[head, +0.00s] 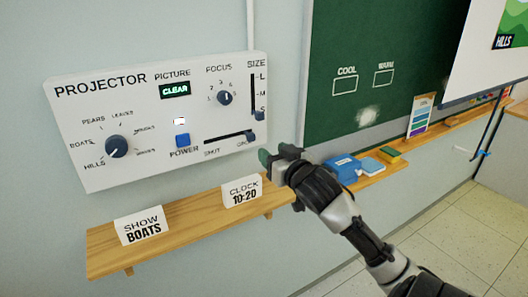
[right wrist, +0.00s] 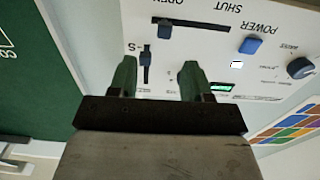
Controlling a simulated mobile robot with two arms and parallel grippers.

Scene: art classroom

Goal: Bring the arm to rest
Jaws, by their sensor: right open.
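My right gripper (head: 277,156) is open and empty, just off the lower right corner of the white projector panel (head: 75,165). In the right wrist view its two green fingers (right wrist: 159,78) stand apart, with the panel upside down beyond them and the size slider (right wrist: 146,67) between them. I cannot tell the exact gap to the panel. The panel's picture display (head: 175,90) reads CLEAR. The shutter slider (head: 249,135) is at the OPEN end and the size slider sits at S. The picture dial (head: 117,146) points toward HILLS. My left gripper is not in view.
A screen (head: 475,50) shows HILLS. Floor is clear at lower right.

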